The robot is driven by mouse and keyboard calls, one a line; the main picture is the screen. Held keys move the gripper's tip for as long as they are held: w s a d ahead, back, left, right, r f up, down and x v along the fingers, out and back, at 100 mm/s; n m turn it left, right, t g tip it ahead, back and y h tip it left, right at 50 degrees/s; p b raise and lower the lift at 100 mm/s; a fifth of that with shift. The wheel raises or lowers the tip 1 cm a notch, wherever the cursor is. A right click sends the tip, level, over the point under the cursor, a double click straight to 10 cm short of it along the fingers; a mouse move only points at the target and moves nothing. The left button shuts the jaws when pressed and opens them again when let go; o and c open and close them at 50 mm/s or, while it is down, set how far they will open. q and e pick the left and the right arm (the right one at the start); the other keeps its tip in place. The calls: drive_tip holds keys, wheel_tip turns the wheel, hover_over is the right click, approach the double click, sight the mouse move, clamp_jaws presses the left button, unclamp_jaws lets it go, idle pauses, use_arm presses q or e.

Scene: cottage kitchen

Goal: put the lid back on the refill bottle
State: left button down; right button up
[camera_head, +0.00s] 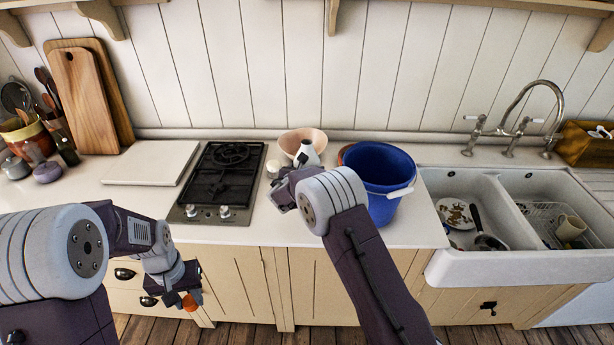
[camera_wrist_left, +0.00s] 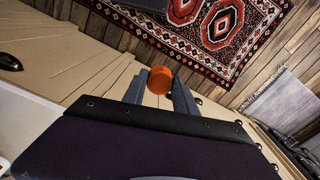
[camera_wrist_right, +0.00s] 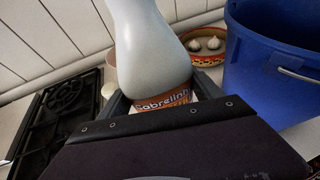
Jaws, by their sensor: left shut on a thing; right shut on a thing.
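The refill bottle (camera_head: 307,153) is pale with an orange label reading "Sabrelinh". My right gripper (camera_head: 291,186) is shut on it above the counter, between the hob and the blue bucket. In the right wrist view the bottle (camera_wrist_right: 150,45) stands between the fingers; its top is out of that frame. I cannot tell whether its base touches the counter. My left gripper (camera_head: 186,296) is low in front of the cabinets, well left of the bottle. It is shut on the orange lid (camera_wrist_left: 160,80), which also shows in the head view (camera_head: 190,302).
A blue bucket (camera_head: 381,165) stands close right of the bottle, with a pink bowl (camera_head: 303,138) behind. A gas hob (camera_head: 222,175) and a pale board (camera_head: 152,163) lie left. The double sink (camera_head: 475,265) is right. A patterned rug (camera_wrist_left: 225,35) covers part of the floor.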

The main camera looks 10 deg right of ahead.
drive_tip(key=shift+r, duration=0.55)
